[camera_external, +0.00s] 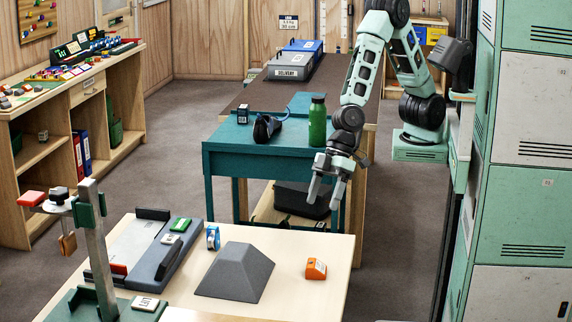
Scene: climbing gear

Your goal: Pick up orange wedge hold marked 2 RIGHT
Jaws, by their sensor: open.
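The orange wedge hold (315,269) sits on the light table at the right part of its top. It is small, with a pale label on its front face that is too small to read. My gripper (323,204) hangs above and behind it, near the table's far edge, fingers pointing down. The fingers are apart with nothing between them. The gripper does not touch the hold.
A grey pyramid-shaped volume (236,272) stands left of the hold. A blue tape-like roll (213,238) and a grey rail-like block (168,256) lie further left. A teal table (225,165) behind carries a green bottle (317,121). The table around the hold is clear.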

